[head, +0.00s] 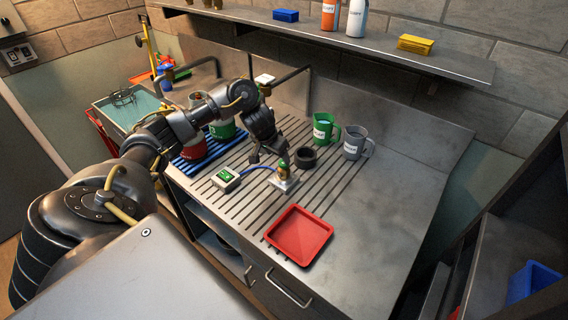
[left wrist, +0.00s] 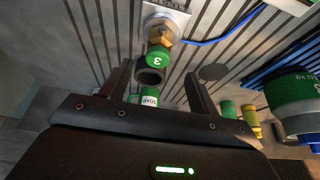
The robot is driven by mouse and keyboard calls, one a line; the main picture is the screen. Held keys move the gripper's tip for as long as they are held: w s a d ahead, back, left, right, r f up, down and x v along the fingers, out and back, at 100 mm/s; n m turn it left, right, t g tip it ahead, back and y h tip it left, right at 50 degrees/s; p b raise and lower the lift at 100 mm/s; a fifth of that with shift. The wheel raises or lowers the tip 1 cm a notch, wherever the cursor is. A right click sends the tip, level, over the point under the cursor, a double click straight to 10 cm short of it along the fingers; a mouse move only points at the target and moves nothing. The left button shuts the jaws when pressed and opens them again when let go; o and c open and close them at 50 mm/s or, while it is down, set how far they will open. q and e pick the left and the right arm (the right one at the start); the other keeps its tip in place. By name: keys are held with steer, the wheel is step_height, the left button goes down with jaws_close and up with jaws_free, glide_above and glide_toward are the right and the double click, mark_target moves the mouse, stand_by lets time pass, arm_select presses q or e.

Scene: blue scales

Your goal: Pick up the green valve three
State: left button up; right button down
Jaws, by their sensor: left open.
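The green valve three (head: 283,166) has a green cap and a brass body and sits on a small pale scale plate (head: 291,185). In the left wrist view its cap (left wrist: 159,57) shows a "3" and lies centred just beyond the fingertips, with the brass part above it. My left gripper (head: 267,155) is open and empty, close to the valve and a little to its left. It also shows in the left wrist view (left wrist: 157,69), with a wide gap between its fingers. My right gripper is not in view.
A dark ring (head: 303,159) stands close right of the valve, with a green mug (head: 325,131) and grey mug (head: 356,143) behind. A red tray (head: 299,235) lies in front. The counter's right side is clear.

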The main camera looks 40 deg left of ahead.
mark_target(282, 163)
arm_select(q)
steer(key=x, duration=0.4)
steer(key=shift+f+b, duration=0.1)
steer(key=shift+b, duration=0.25)
steer(key=shift+p+x, duration=0.4)
steer(key=shift+x, duration=2.25)
steer(key=shift+d, duration=0.15)
steer(key=shift+c, duration=0.4)
steer(key=c, duration=1)
steer(key=shift+c, duration=0.9)
